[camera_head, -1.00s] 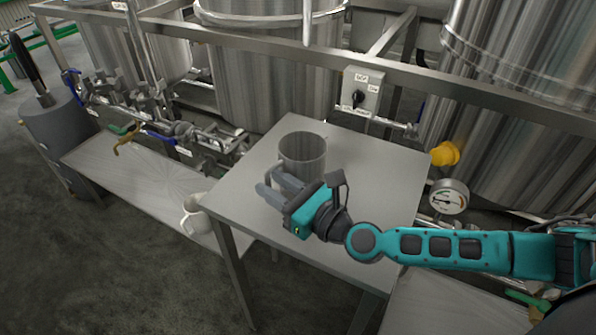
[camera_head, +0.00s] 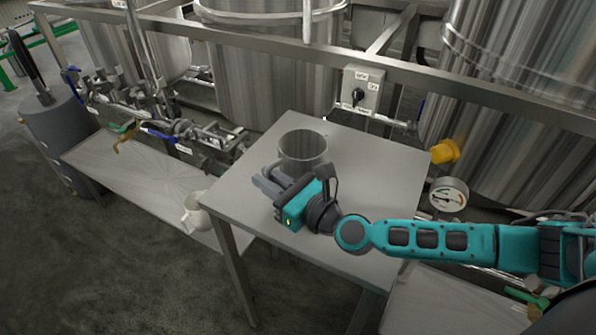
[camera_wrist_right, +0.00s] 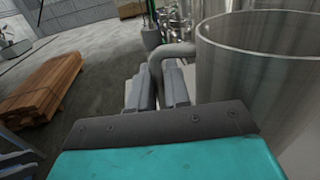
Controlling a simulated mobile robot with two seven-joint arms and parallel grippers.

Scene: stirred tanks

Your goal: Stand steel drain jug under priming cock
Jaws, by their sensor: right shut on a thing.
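The steel drain jug (camera_head: 303,148) is an open-topped cylinder on the steel table, upright, its lower part partly hidden by my gripper. In the right wrist view the jug wall (camera_wrist_right: 255,80) fills the right side, and its bent handle (camera_wrist_right: 168,52) runs down between the fingers. My right gripper (camera_head: 270,180) is shut on that handle, at the near left side of the jug. A brass-coloured cock (camera_head: 126,144) shows among the pipework at the left; I cannot tell whether it is the priming cock. My left gripper is out of view.
The steel table (camera_head: 385,185) is otherwise clear. A low bench (camera_head: 130,180) runs under the left pipework, with a pale jug (camera_head: 195,213) at its right end. A frame rail, a switch box (camera_head: 361,90), a yellow fitting (camera_head: 446,151) and a gauge (camera_head: 448,195) stand behind and right.

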